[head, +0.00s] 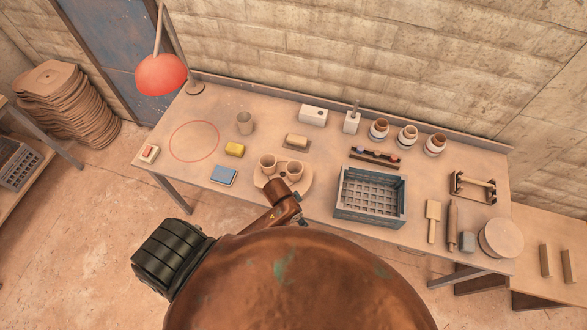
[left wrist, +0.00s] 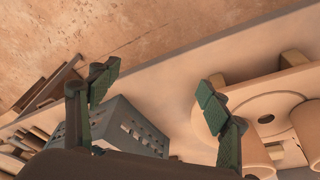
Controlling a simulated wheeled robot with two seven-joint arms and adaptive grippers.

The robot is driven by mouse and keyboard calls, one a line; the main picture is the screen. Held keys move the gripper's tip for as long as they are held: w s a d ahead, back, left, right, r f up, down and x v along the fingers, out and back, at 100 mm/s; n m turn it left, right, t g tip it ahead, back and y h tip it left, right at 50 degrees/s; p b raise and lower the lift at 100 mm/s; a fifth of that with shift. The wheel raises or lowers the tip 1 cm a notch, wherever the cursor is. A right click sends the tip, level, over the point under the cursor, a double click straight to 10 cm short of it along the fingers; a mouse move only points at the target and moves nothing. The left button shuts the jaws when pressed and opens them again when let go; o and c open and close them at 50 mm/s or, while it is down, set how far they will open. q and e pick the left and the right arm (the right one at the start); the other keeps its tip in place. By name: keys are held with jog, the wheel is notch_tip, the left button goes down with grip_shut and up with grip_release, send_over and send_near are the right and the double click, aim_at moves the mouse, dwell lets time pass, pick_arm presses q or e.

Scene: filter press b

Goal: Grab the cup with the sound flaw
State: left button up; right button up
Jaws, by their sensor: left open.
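No visible mark sets one cup apart as flawed. My left gripper (left wrist: 158,82) is open and empty in the left wrist view. Its right finger overlaps the round board (left wrist: 262,105) and partly hides a cup (left wrist: 258,152); another cup (left wrist: 308,125) is cut by the right edge. In the head view its fingers are mostly hidden. My right gripper is not seen.
A grey crate (head: 371,218) stands right of the board and also shows in the left wrist view (left wrist: 118,130). Nearby are a yellow sponge (head: 234,149), a blue pad (head: 223,175) and a wooden block (head: 296,141). A red circle (head: 173,152) encloses clear table below the red lamp (head: 161,76).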

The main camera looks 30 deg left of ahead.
pick_arm(q)
jog(key=w+d+r+m+g, duration=0.1)
jog(key=w+d+m, duration=0.3)
jog(key=w, duration=0.1)
jog(key=m+g+y+p, duration=0.2)
jog(key=m+g+y, duration=0.15)
jog(key=y, duration=0.25)
send_near(294, 168)
jog(key=s, duration=0.1)
jog(key=s+r, duration=0.1)
jog(key=s+d+m, duration=0.1)
jog(key=shift+r+t, duration=0.25)
jog(key=shift+r, duration=0.05)
jog(key=x, duration=0.3)
jog(key=p+x, duration=0.1)
jog(key=x, duration=0.3)
jog(key=shift+a+f, duration=0.2)
jog(key=shift+a, duration=0.15)
jog(key=shift+c, duration=0.3)
jog(key=c, duration=1.2)
jog(key=shift+w+r, duration=0.1)
jog(key=shift+c, duration=0.2)
